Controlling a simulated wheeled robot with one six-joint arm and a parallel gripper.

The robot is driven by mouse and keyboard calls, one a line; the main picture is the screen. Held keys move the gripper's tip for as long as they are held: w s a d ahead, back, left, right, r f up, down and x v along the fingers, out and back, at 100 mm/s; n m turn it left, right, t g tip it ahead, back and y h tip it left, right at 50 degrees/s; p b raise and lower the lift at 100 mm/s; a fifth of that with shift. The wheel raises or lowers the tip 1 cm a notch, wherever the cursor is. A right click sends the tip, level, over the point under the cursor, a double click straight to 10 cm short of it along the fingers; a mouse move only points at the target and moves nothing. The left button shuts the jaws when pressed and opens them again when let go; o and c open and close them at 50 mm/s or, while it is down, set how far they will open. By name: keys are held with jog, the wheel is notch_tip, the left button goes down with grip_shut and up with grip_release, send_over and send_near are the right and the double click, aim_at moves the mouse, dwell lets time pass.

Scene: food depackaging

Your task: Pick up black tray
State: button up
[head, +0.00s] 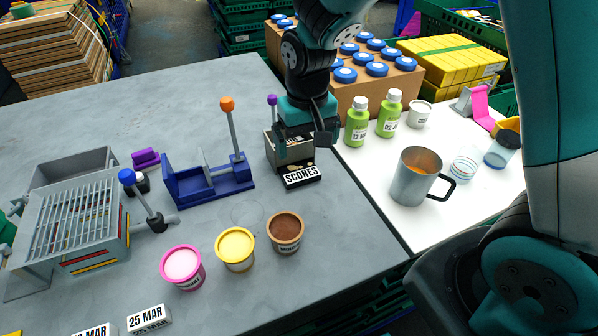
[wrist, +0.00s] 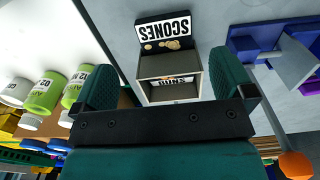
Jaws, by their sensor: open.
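The black tray (head: 314,168) has a white SCONES label on its front. It stands near the right edge of the grey table, with small beige pieces on it. In the wrist view the tray (wrist: 143,46) shows upside down, with a grey-beige box section (wrist: 168,65) and a BUNS label beside it. My gripper (head: 306,140) is open above and around this box section, and its fingers hide part of it in the head view. In the wrist view the gripper fingers (wrist: 166,88) lie on either side of the box. I cannot tell whether they touch it.
A blue fixture (head: 208,185) with an orange-knobbed lever stands left of the tray. Several pots, including a brown one (head: 285,232), stand in front. A white counter (head: 385,225) at right holds green bottles (head: 357,122) and a metal mug (head: 412,180).

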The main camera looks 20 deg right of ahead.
aim_at(304, 179)
notch_tip(304, 179, down, 10)
jog(key=shift+a+f+p, duration=0.15)
jog(key=shift+f+p, duration=0.05)
jog(key=shift+p, duration=0.75)
jog(key=c, duration=0.7)
jog(key=shift+o, duration=0.2)
jog(key=shift+r, duration=0.1)
